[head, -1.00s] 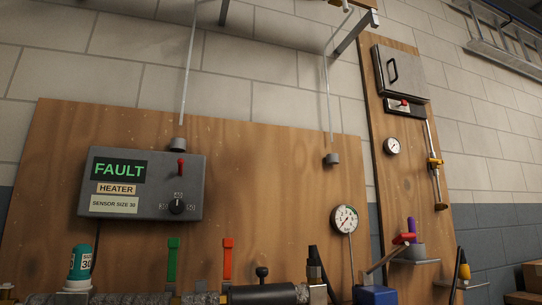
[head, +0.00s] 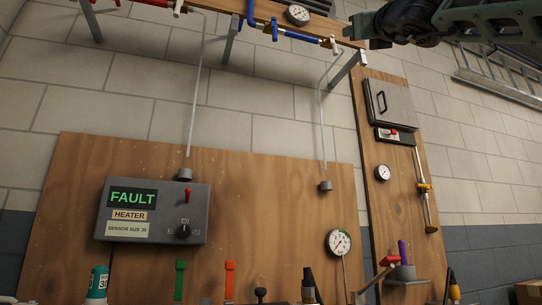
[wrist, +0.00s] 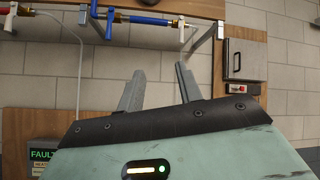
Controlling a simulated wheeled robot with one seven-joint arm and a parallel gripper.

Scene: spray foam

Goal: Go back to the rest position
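My gripper shows in the wrist view (wrist: 158,92) with its two grey fingers apart and nothing between them. Beyond the fingers is bare block wall below a wooden shelf. In the head view, part of my green and black arm (head: 430,22) crosses the top right corner, and the fingertips are not seen there. The gripper touches nothing that I can see.
A shelf (head: 330,38) carries red and blue pipes and a gauge (head: 298,14). A grey cabinet (head: 391,103) hangs on the right panel.

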